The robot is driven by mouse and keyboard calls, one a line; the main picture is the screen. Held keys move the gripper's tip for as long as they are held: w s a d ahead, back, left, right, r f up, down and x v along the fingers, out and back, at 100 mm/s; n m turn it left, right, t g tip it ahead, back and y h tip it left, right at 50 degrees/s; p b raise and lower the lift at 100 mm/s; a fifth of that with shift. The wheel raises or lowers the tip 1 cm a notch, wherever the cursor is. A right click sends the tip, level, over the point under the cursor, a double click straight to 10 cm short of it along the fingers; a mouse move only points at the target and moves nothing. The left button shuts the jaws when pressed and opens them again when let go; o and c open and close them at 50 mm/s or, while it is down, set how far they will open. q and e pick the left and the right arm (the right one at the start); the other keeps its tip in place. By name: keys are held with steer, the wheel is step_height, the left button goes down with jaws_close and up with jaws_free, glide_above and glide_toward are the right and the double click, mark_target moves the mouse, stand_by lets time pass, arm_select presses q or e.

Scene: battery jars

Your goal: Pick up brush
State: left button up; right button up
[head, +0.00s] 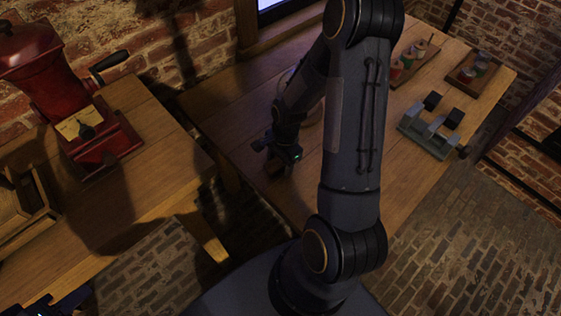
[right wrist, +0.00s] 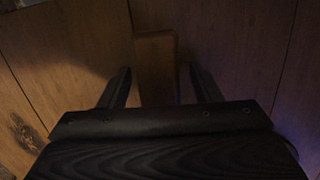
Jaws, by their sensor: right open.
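A brown wooden block-like piece, which looks like the brush (right wrist: 155,55), stands out in the right wrist view on the wooden surface. It lies between the two dark fingers of my right gripper (right wrist: 161,88), with a gap on each side. The fingers are open. In the head view, my right gripper (head: 277,167) points down low over the middle table, and the brush is mostly hidden there. A dark part of my left gripper (head: 62,303) shows at the bottom left corner; its fingers are not clear.
A red grinder-like machine (head: 75,110) stands on the left table. On the middle table (head: 225,110) are a grey holder with dark blocks (head: 432,125) and two wooden trays of small jars (head: 412,62) at the far right. My arm hides much of the middle table.

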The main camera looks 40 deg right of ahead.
steer(key=shift+f, duration=0.2)
steer(key=c, duration=1.1)
steer(key=shift+r, duration=0.15)
steer(key=shift+w+r, duration=0.1)
steer(key=shift+r, duration=0.45)
steer(key=s+d+r, duration=0.1)
steer(key=s+r, duration=0.3)
steer(key=s+d+r, duration=0.1)
steer(key=s+r, duration=0.3)
steer(key=s, duration=0.1)
steer(key=s+d+r, duration=0.2)
steer(key=s+r, duration=0.2)
steer(key=shift+s+d, duration=0.1)
steer(key=shift+s, duration=0.25)
